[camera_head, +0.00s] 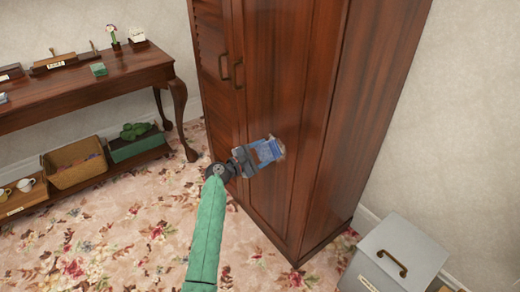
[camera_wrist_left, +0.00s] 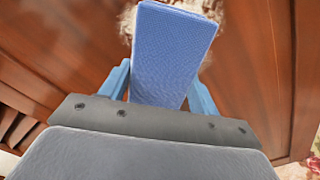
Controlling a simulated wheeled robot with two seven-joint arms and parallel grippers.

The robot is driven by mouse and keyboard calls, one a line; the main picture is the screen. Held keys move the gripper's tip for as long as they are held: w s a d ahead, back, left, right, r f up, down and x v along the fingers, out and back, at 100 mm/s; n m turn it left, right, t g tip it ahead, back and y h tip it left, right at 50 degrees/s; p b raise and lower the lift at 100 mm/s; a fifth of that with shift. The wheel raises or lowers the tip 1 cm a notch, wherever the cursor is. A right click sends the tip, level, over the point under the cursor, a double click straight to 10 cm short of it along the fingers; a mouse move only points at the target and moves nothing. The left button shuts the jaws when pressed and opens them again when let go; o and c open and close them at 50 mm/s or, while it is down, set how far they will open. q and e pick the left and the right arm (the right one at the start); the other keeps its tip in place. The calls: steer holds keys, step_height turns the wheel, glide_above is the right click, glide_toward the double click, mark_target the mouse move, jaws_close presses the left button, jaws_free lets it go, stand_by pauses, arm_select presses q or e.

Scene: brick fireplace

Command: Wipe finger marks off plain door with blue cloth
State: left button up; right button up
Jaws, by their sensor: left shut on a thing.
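A tall dark-wood wardrobe with a louvred left door and a plain right door (camera_head: 285,75) stands in the middle of the head view. My left gripper (camera_head: 258,153) is shut on a folded blue cloth (camera_wrist_left: 170,50) and holds it at the plain door. Pale smudgy marks show on the door beside and behind the cloth in the left wrist view (camera_wrist_left: 127,22). In the head view a small pale patch shows at the cloth's right edge. I cannot tell whether the cloth touches the wood. My right gripper is not in view.
A wooden side table (camera_head: 95,80) with small items stands at left. A wicker basket (camera_head: 75,165) and a green planter box (camera_head: 135,145) sit on its lower shelf. A grey lidded box (camera_head: 395,258) stands at lower right. Floral carpet is clear in front.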

mark_target(270, 159)
arm_select(q)
steer(key=shift+s+d+p, duration=0.3)
steer(key=shift+s+d, duration=0.05)
steer(key=shift+s, duration=0.2)
steer(key=shift+s+d, duration=0.1)
steer(key=shift+s, duration=0.05)
steer(key=shift+s+d+r+p, duration=0.1)
steer(key=shift+s+d+p, duration=0.7)
steer(key=shift+s, duration=0.2)
steer(key=shift+s+d+p, duration=0.5)
steer(key=shift+s+d, duration=0.2)
steer(key=shift+s, duration=0.2)
steer(key=shift+s+d+p, duration=0.45)
steer(key=shift+s+d, duration=0.25)
steer(key=shift+s, duration=0.2)
steer(key=shift+w+a, duration=0.1)
steer(key=shift+w+a+b, duration=0.2)
steer(key=shift+w+a, duration=0.35)
steer(key=shift+w, duration=0.2)
steer(key=shift+w+a+b, duration=0.15)
steer(key=shift+w+a, duration=0.35)
steer(key=shift+w, duration=0.2)
